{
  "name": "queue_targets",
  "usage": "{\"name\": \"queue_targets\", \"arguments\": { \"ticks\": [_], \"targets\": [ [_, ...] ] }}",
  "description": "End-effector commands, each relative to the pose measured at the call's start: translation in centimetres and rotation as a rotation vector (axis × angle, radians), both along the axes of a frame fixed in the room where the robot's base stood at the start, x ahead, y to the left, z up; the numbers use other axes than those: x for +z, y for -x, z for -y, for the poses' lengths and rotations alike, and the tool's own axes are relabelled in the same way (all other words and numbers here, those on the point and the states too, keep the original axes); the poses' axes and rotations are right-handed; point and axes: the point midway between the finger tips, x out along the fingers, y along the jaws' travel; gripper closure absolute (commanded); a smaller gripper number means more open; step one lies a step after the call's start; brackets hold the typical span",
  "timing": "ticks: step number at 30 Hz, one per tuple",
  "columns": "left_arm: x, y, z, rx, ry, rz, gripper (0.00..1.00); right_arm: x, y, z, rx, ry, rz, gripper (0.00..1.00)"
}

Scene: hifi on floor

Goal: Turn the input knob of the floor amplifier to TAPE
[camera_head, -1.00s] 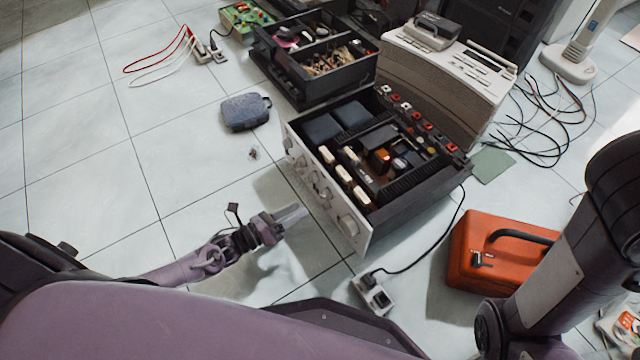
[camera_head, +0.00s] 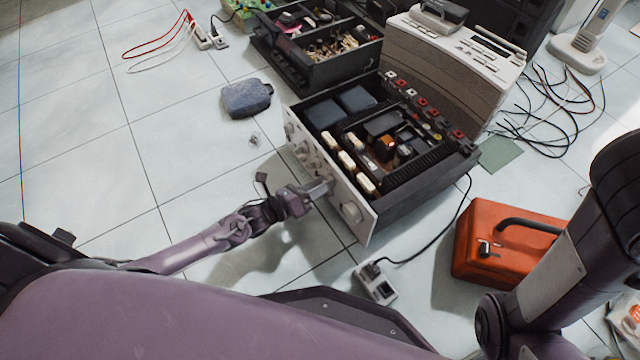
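The floor amplifier (camera_head: 425,190) stands open-topped on the tiles, with its silver front panel (camera_head: 366,221) facing left and toward me. A large knob (camera_head: 351,211) shows near the panel's near end, and smaller knobs (camera_head: 290,129) show toward its far end. My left gripper (camera_head: 328,186) reaches the panel between them, with its fingertips at a smaller knob there. The fingers cover most of that knob, so I cannot tell whether they grip it or how it is turned. The panel lettering is too small to read. My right gripper is out of view.
A red metal box (camera_head: 495,240) and a power strip (camera_head: 377,284) lie near the amplifier's right and near side. A black parts tray (camera_head: 325,55) and a beige device (camera_head: 440,75) stand behind it. A blue-grey case (camera_head: 246,98) lies left.

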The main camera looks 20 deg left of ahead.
Motion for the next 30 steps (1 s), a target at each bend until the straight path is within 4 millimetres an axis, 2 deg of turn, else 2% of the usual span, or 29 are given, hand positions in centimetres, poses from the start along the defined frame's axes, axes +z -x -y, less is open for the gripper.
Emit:
{"name": "queue_targets", "arguments": {
  "ticks": [1,7,17,30],
  "targets": [
    [0.0,0.0,0.0,0.0,0.0,0.0,0.69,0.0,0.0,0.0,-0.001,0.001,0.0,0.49],
    [0.0,0.0,0.0,0.0,0.0,0.0,0.94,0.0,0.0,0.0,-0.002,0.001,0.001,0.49],
    [0.0,0.0,0.0,0.0,0.044,-0.034,0.94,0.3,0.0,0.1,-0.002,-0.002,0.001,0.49],
    [0.0,0.0,-0.1,0.001,0.309,-0.243,0.94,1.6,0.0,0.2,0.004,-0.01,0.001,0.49]
  ]
}}
